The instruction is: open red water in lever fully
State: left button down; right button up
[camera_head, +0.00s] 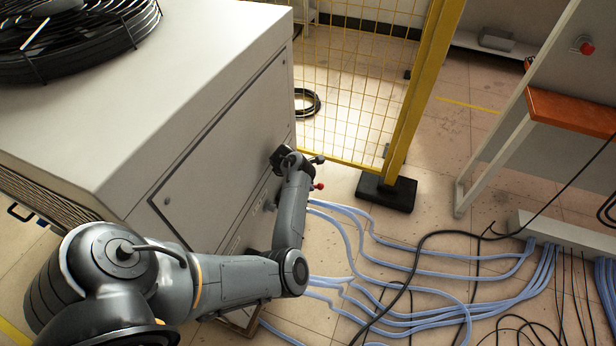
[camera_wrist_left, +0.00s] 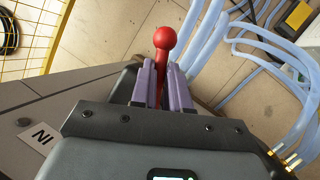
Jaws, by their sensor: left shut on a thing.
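The red lever with a round red knob (camera_wrist_left: 162,45) stands between the two purple fingers of my left gripper (camera_wrist_left: 164,84) in the left wrist view. The fingers are shut on its stem, and the knob sticks out beyond the fingertips. In the head view my left gripper (camera_head: 283,158) is at the side panel of the large grey-white machine (camera_head: 205,165). A red knob (camera_head: 319,186) shows just right of my wrist there; I cannot tell whether it is the held one. My right gripper is not in view.
Light blue hoses (camera_head: 420,270) run from the machine's side across the tiled floor to a low grey manifold (camera_head: 575,232). A yellow mesh fence (camera_head: 355,85) stands behind my gripper. An "IN" label (camera_wrist_left: 40,135) shows upside down on the panel.

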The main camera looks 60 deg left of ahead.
pick_arm(q)
jog(key=m+p, duration=0.1)
jog(key=s+d+m+h+p, duration=0.1)
jog(key=m+p, duration=0.1)
jog(key=shift+m, duration=0.3)
dwell(0.4)
jog(key=c, duration=1.1)
grip_release()
